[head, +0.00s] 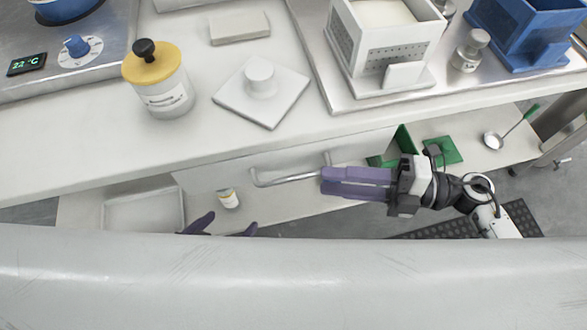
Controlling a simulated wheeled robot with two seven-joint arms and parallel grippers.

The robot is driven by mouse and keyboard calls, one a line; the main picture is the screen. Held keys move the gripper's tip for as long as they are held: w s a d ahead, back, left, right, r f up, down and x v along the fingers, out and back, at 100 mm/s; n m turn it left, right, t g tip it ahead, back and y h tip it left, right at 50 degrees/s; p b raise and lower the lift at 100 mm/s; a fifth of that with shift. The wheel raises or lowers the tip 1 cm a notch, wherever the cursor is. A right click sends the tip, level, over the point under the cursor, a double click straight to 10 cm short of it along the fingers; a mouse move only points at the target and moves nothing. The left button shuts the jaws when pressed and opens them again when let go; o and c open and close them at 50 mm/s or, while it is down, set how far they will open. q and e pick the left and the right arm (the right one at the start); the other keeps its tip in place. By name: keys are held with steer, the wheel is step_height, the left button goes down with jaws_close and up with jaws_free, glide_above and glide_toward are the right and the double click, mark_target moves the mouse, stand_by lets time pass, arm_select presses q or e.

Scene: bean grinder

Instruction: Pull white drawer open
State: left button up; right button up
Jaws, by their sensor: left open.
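The white drawer (230,174) is under the front edge of the white counter, its front looking flush or nearly so. Its metal bar handle (285,180) sticks out towards me. My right gripper (324,182) comes from the right with its purple fingers close together at the right end of the handle. It looks shut on the bar, though the fingers hide the contact. My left gripper (218,226) is low, left of the handle and away from the drawer, with its purple fingers spread and empty. My own pale body hides its lower part.
A yellow-lidded canister (168,100) and a white square lid (275,98) stand on the counter above. Open space lies before the drawer.

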mark_target(293, 176)
steer(key=a, duration=0.5)
steer(key=w+a, duration=0.1)
steer(key=a, duration=0.2)
steer(key=shift+a+f, duration=0.1)
steer(key=shift+f, duration=0.2)
jaws_close()
